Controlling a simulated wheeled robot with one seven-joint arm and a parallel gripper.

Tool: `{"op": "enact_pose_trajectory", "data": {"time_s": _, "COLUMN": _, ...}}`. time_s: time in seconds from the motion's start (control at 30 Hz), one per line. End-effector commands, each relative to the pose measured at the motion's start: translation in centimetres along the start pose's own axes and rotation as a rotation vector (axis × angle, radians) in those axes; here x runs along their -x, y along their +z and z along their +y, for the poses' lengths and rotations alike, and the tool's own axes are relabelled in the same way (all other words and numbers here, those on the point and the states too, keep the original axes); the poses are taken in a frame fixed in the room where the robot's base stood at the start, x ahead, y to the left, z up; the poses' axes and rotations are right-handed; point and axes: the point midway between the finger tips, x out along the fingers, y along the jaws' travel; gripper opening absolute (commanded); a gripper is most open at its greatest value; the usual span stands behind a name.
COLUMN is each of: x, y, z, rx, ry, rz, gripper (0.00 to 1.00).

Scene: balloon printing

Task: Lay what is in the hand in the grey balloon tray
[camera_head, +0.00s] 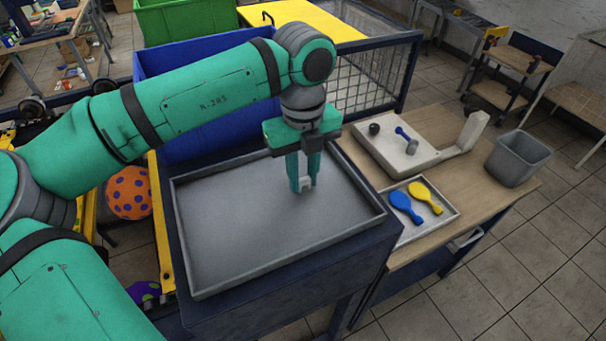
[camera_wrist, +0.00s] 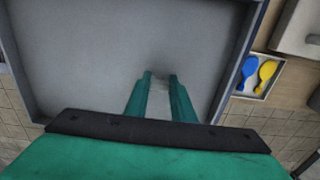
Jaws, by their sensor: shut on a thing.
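My gripper (camera_head: 303,187) points straight down over the large grey tray (camera_head: 230,275). In the wrist view my gripper (camera_wrist: 160,77) has its two green fingers close together over the bare tray floor. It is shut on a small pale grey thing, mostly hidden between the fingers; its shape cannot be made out. The large tray is empty, with raised rims, and also shows in the wrist view (camera_wrist: 75,60). Whether the fingertips touch its floor cannot be told. A small light grey tray (camera_head: 447,216) to the right holds a flat blue balloon (camera_head: 404,206) and a yellow one (camera_head: 426,196).
The small tray lies on a wooden table (camera_head: 470,170) with a pale device (camera_head: 395,150) and a grey bin (camera_head: 517,158). A blue crate (camera_head: 150,65) and a mesh-sided cart (camera_head: 375,75) stand behind the large tray. An orange spotted ball (camera_head: 129,192) is at left.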

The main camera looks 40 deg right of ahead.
Motion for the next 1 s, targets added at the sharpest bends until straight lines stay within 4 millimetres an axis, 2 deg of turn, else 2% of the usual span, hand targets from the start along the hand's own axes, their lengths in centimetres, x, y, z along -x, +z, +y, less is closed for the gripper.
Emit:
{"op": "enact_pose_trajectory", "data": {"time_s": 0.1, "x": -0.3, "y": 0.0, "z": 0.0, "rx": 0.000, "ry": -0.001, "rz": 0.002, "gripper": 0.04}}
{"op": "enact_pose_trajectory", "data": {"time_s": 0.13, "x": -0.4, "y": 0.0, "z": 0.0, "rx": 0.000, "ry": -0.001, "rz": 0.001, "gripper": 0.25}}
{"op": "enact_pose_trajectory", "data": {"time_s": 0.2, "x": -0.3, "y": 0.0, "z": 0.0, "rx": 0.000, "ry": 0.000, "rz": 0.000, "gripper": 0.41}}
{"op": "enact_pose_trajectory", "data": {"time_s": 0.63, "x": 0.1, "y": 0.0, "z": 0.0, "rx": 0.000, "ry": 0.001, "rz": -0.001, "gripper": 0.41}}
{"op": "enact_pose_trajectory", "data": {"time_s": 0.77, "x": 2.1, "y": 0.0, "z": -0.1, "rx": 0.000, "ry": -0.001, "rz": -0.002, "gripper": 0.41}}
{"op": "enact_pose_trajectory", "data": {"time_s": 1.0, "x": 7.0, "y": 0.0, "z": -0.1, "rx": 0.000, "ry": -0.003, "rz": 0.000, "gripper": 0.41}}
